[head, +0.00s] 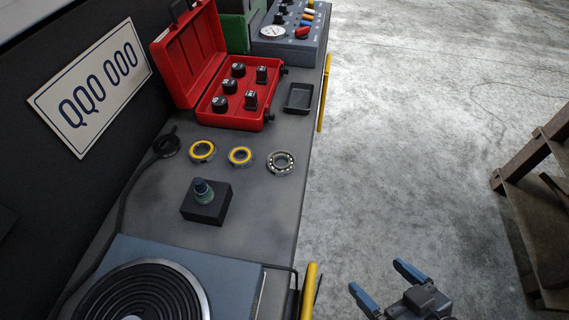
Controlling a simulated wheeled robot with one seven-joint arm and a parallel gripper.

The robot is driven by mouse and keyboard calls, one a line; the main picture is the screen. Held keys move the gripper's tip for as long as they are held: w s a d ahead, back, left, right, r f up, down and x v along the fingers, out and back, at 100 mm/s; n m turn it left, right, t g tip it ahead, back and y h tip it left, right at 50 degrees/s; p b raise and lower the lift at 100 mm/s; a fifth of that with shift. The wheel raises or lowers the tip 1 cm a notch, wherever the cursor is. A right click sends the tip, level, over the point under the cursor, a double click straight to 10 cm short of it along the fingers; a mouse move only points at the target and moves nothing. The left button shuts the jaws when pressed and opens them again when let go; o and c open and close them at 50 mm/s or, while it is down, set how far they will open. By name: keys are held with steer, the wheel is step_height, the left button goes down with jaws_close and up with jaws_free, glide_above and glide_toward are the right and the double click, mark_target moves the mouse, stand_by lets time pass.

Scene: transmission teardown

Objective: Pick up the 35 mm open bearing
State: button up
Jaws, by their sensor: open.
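An open bearing (281,162) with visible balls and a metallic ring lies flat on the grey bench top, near its right edge. Two bearings with yellow rings lie in a row to its left, a smaller one (240,156) and a larger one (202,151). My gripper (383,283) is at the bottom right, over the floor and off the bench. Its two blue fingers are apart, with nothing between them. It is well away from the open bearing.
An open red case (232,121) with several black sockets stands behind the bearings, beside a small black tray (299,97). A black block with a greenish part (206,202) stands in front. A hotplate (145,292) is nearest. Yellow rails (309,290) line the bench edge.

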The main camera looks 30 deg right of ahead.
steer(key=w+f+y+b, duration=0.2)
steer(key=w+f, duration=0.4)
steer(key=n+t+y+b, duration=0.3)
steer(key=n+y+b, duration=0.3)
steer(key=n+y, duration=0.25)
glide_toward(292, 165)
steer(key=shift+y, duration=0.25)
steer(key=shift+x, duration=5.05)
steer(key=shift+d+f, duration=0.1)
steer(key=shift+f, duration=0.05)
steer(key=c, duration=1.3)
steer(key=shift+o, duration=0.2)
steer(key=shift+w, duration=0.1)
